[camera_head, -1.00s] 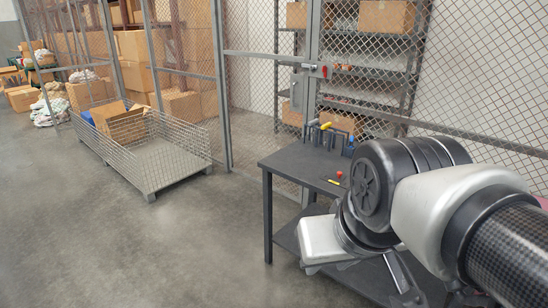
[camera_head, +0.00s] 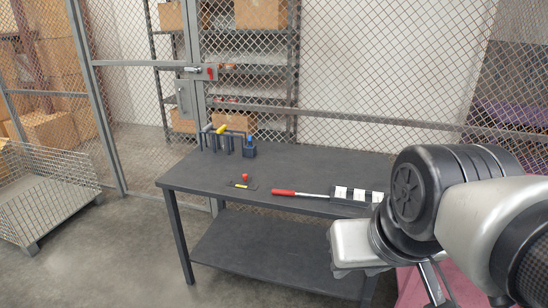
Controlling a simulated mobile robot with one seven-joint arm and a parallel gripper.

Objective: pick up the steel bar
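A bar with a red grip (camera_head: 284,192) and a bright steel shaft (camera_head: 315,196) lies flat on the dark workbench (camera_head: 215,172), near its front edge. It is the only thing I can make out that fits the steel bar. Its right end reaches a dark holder with white labels. My arm fills the right side, apart from the bar. Part of my gripper (camera_head: 434,284) shows low at the right, below my wrist and in front of the bench. Its fingertips are cut off or hidden, so I cannot tell whether it is open.
A small dark piece with a red knob (camera_head: 244,178) lies left of the bar. A tool rack (camera_head: 225,140) stands at the back left of the bench. The labelled holder (camera_head: 357,196) sits at the right. A mesh fence stands behind; a wire crate (camera_head: 45,205) is at left.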

